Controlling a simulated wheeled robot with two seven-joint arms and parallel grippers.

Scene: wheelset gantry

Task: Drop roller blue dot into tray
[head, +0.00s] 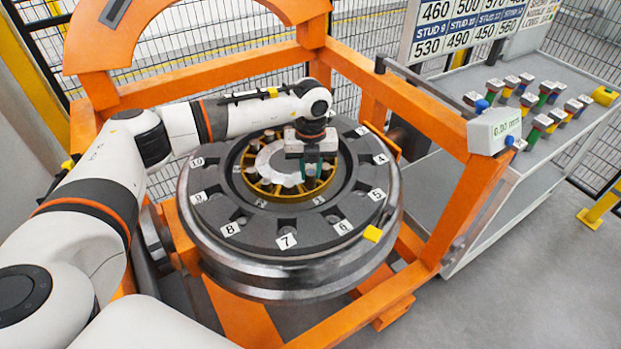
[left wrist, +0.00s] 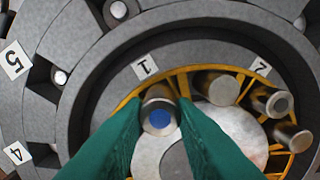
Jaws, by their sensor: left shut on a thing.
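The roller with the blue dot (left wrist: 160,119) stands in the yellow bearing cage (left wrist: 222,72) near the label 1 in the left wrist view. My left gripper (head: 311,172) reaches down over the bearing in the wheel's centre. Its green fingers (left wrist: 162,104) are shut on the roller, one on each side. In the head view the gripper hides this roller. I cannot tell whether the roller is lifted from its pocket. I cannot make out a tray for certain. My right gripper is not in view.
Several other rollers (left wrist: 220,88) sit in the cage beside the held one, some tilted. The numbered wheel (head: 287,255) lies in an orange gantry frame (head: 470,205).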

